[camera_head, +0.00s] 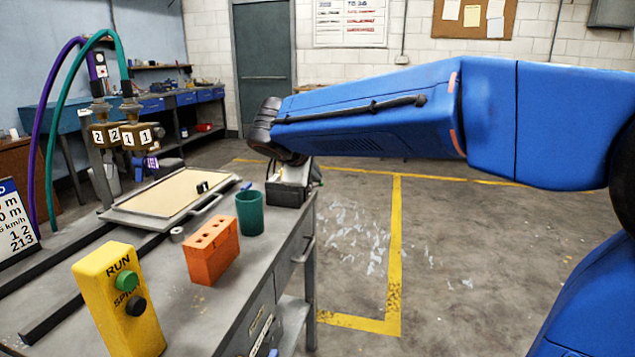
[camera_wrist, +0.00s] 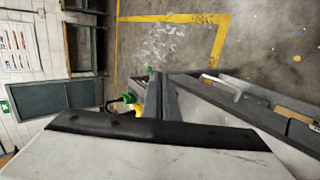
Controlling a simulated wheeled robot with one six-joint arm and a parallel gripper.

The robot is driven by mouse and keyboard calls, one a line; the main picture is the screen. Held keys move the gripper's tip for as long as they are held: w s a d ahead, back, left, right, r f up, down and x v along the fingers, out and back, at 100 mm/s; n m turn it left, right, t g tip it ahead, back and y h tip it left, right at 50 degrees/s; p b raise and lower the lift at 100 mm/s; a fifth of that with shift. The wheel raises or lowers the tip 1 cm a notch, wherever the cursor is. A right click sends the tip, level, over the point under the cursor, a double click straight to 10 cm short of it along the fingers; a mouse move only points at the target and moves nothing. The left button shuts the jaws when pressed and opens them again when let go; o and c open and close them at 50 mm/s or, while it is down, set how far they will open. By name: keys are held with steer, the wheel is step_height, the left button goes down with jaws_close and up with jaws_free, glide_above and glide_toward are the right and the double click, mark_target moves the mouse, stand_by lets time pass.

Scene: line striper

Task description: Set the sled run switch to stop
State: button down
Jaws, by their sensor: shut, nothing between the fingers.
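The yellow control box (camera_head: 128,318) stands on the near end of the bench in the head view. Its upper green knob (camera_head: 127,281) sits by the word RUN, and a black knob (camera_head: 136,306) sits by a second word that looks like SPRAY. I cannot read which way the green knob is set. My gripper (camera_wrist: 155,131) fills the near part of the wrist view as a dark bar on a pale body, shut and empty. In the head view my blue arm reaches left, well beyond the box, and its fingers are hidden. The gripper is apart from the box.
On the bench (camera_head: 200,312) stand an orange brick (camera_head: 211,253), a green cup (camera_head: 250,214) and a dark grey box (camera_head: 288,188). A framed tray (camera_head: 165,196) lies behind, beside numbered blocks (camera_head: 120,136) with hoses. The floor right of the bench is clear.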

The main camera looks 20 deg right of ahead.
steer(key=w+a, duration=0.1)
steer(key=w+a+r+n, duration=0.1)
steer(key=shift+w+a+r+t, duration=0.1)
steer(key=shift+w+a+t, duration=0.2)
glide_toward(316, 186)
steer(key=w+d, duration=0.1)
steer(key=w+d+f, duration=0.2)
steer(key=d, duration=0.1)
steer(key=shift+w+f, duration=0.25)
steer(key=shift+w, duration=0.05)
stand_by(0.3)
